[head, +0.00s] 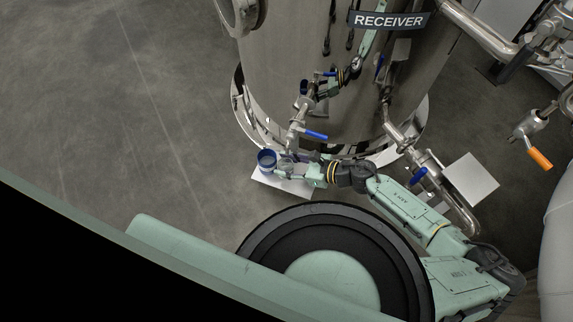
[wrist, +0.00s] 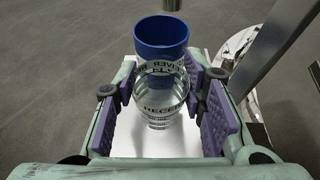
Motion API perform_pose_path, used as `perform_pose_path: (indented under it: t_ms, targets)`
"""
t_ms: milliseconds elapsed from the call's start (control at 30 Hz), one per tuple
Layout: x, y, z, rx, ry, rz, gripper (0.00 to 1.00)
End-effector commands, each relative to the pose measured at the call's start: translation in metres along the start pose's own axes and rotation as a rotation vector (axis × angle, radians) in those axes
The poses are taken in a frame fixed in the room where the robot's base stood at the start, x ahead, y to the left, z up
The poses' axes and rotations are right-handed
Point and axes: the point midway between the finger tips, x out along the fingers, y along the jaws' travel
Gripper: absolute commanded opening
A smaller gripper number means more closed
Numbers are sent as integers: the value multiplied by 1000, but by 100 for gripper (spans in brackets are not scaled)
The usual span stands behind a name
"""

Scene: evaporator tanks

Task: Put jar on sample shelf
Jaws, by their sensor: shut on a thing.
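The jar (head: 267,160) has a blue top and a clear body with dark lettering. In the wrist view the jar (wrist: 160,95) stands between my purple-padded fingers, with its blue top at the far end. My gripper (head: 283,167) is shut on the jar's clear body; it also shows in the wrist view (wrist: 163,112). A flat white plate (head: 287,186), which may be the sample shelf, lies below the gripper by the tank's foot. I cannot tell whether the jar touches it.
A large steel tank labelled RECEIVER (head: 340,75) stands just behind the gripper, with pipes and blue-handled valves (head: 315,135) close above. Another white panel (head: 470,180) is at the right. An orange-handled valve (head: 540,158) is farther right. The grey floor at the left is clear.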

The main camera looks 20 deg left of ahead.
Motion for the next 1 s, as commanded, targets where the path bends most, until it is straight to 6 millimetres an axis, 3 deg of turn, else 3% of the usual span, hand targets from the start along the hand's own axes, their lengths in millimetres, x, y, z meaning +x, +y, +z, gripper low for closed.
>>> perform_pose_path:
  t_ms: [267,300,567,867,1000]
  targets:
    - [1,0,-2,-1,-1,-1,3]
    - [1,0,-2,-1,0,-1,39]
    - [1,0,-2,-1,0,-1,57]
    - [0,0,-1,-1,0,0,57]
    - [-9,-1,1,0,1,-4,57]
